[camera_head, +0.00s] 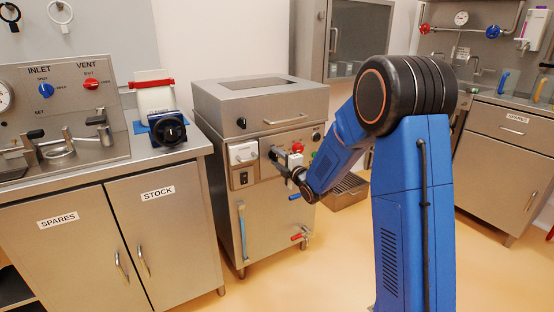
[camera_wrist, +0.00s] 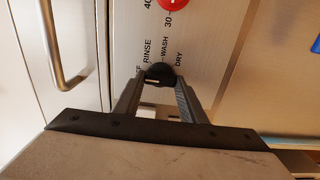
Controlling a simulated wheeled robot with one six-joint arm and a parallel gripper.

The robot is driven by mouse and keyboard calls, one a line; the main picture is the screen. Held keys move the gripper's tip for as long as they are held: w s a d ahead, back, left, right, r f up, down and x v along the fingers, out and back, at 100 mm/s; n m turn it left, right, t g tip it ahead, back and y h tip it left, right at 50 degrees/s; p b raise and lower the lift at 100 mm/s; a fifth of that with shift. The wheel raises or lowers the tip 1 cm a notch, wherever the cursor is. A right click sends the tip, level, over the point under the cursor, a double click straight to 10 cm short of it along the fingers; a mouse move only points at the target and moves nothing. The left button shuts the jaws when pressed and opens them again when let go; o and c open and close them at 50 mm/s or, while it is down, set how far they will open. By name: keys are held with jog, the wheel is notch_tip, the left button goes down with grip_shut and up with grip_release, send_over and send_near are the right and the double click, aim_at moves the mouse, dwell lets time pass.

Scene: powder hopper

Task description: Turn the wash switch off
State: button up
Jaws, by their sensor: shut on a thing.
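The wash switch is a small black knob (camera_wrist: 161,71) in the wrist view. It is set in a steel panel with printed words RINSE, WASH and DRY around it and a partly hidden label at its left. My gripper (camera_wrist: 159,78) has its two fingers closed on the knob from both sides. I cannot clearly read which word the knob points to. In the head view my gripper (camera_head: 284,165) is at the front panel of the steel washing cabinet (camera_head: 268,211), and my fingers and arm hide the knob there.
A red knob (camera_wrist: 173,4) with a white mark sits beyond the switch. A metal bar handle (camera_wrist: 57,45) is at the left of the wrist view. A red-handled valve (camera_head: 300,237) is low on the cabinet. A counter (camera_head: 176,148) stands to the left.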

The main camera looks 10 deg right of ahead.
jog(key=shift+f, duration=0.1)
jog(key=o, duration=1.1)
jog(key=shift+c, duration=0.2)
jog(key=shift+s, duration=0.1)
jog(key=v, duration=1.7)
jog(key=shift+s, duration=0.15)
